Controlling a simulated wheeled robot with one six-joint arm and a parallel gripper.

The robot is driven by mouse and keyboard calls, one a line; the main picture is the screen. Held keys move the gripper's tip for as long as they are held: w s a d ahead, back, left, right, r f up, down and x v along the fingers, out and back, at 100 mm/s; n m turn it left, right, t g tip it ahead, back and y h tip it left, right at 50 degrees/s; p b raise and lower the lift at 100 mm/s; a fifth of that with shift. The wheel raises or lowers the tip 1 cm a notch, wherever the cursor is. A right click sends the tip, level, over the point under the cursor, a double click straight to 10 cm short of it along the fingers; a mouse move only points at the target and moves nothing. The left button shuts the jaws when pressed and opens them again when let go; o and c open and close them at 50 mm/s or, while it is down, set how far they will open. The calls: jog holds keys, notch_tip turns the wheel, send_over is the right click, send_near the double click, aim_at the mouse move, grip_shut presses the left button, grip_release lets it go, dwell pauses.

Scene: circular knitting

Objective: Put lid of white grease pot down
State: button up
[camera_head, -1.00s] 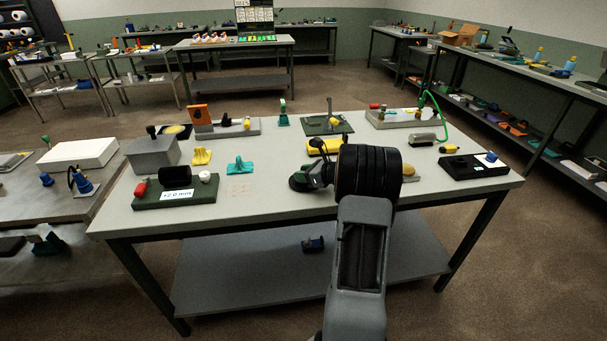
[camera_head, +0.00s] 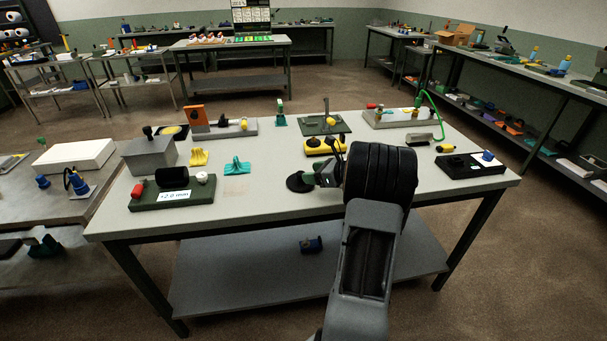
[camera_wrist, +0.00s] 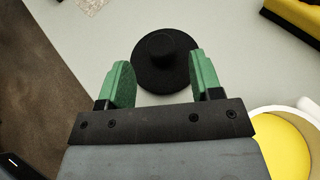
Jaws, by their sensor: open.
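The black lid (camera_wrist: 162,60), a round disc with a raised knob in its middle, lies flat on the table with its knob up. It shows in the head view (camera_head: 299,183) as a dark disc left of my gripper (camera_head: 316,178). In the wrist view my gripper (camera_wrist: 160,75) is open, its green fingers apart and empty, with the lid just beyond and partly between the fingertips. The white grease pot (camera_wrist: 257,115) stands uncovered at the lower right of the wrist view, with yellow grease inside. In the head view my arm hides the pot.
A yellow and black block (camera_wrist: 293,20) is at the wrist view's upper right. The table edge (camera_wrist: 62,75) runs along its left. Bare tabletop lies around the lid.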

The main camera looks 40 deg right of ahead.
jog(key=v, duration=0.5)
jog(key=shift+s+d, duration=0.1)
jog(key=shift+s, duration=0.1)
jog(key=shift+s+r, duration=0.2)
jog(key=shift+s, duration=0.05)
jog(key=s+a+r+n+g+y, duration=0.1)
jog(key=s+a+n+g, duration=0.2)
jog(key=a+n+g, duration=0.85)
jog(key=s+a+n+t+h, duration=0.1)
jog(key=s+a+n+h, duration=0.2)
jog(key=s+a+n, duration=0.3)
jog(key=s+a+n+t+h, duration=0.1)
jog(key=s+a+n+h, duration=0.2)
jog(key=a+n, duration=1)
jog(key=s+f, duration=0.1)
jog(key=s, duration=0.2)
jog(key=shift+s+a+n, duration=0.2)
jog(key=shift+a+n, duration=0.05)
jog(key=shift+n, duration=0.1)
